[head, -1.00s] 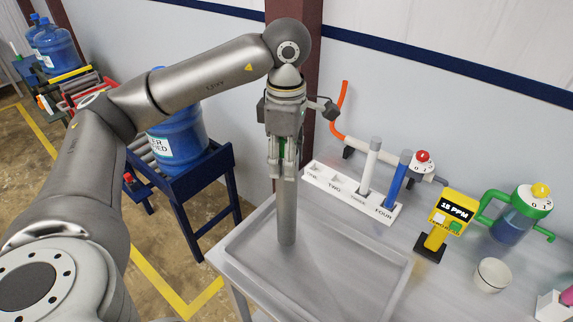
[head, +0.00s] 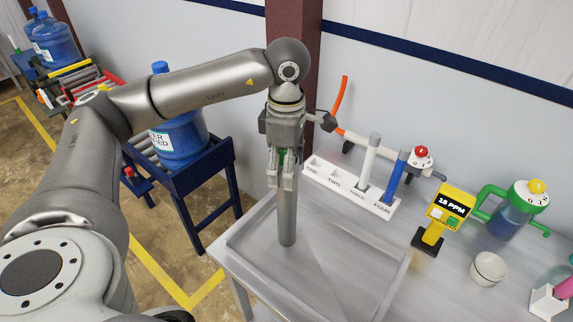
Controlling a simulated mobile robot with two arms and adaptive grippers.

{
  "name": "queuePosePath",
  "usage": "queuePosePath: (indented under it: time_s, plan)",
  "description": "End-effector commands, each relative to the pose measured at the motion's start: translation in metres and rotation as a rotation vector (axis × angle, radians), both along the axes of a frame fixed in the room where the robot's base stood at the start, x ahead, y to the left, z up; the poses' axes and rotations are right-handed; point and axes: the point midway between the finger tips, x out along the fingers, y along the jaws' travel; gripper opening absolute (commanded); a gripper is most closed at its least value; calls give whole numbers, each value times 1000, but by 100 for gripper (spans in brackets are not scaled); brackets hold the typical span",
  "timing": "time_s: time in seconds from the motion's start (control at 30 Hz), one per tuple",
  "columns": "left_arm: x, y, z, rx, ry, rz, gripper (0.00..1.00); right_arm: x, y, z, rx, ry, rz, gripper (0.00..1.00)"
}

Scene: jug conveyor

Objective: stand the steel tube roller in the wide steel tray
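The steel tube roller (head: 287,220) is a grey metal cylinder. It stands upright in the wide steel tray (head: 334,237), near the tray's left back part, and its lower end appears to rest on the tray floor. My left gripper (head: 287,178) points down from above with its fingers on both sides of the roller's upper part. It looks shut on the roller, whose top is hidden between the fingers. My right gripper is not in view.
Behind the tray, a white numbered rack (head: 350,188) holds a white roller (head: 369,162) and a blue roller (head: 397,176). A yellow meter (head: 447,212), a white cup (head: 488,269) and a green-capped container (head: 508,218) stand right.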

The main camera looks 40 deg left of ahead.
Motion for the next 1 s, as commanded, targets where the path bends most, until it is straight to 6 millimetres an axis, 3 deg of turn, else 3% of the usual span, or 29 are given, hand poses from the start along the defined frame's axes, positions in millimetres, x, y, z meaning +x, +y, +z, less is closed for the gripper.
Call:
queuePosePath:
  time_s: [0.33, 0.57, 0.7, 1.0]
  plan:
    - [1, 0, 7, -1, -4, 0, 63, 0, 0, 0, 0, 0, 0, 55]
    - [1, -1, 54, -3, -7, -2, 63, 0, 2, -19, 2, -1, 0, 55]
    - [1, 0, 86, 0, -4, -1, 63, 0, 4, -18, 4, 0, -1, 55]
    - [0, 0, 116, 1, -2, -1, 63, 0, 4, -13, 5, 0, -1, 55]
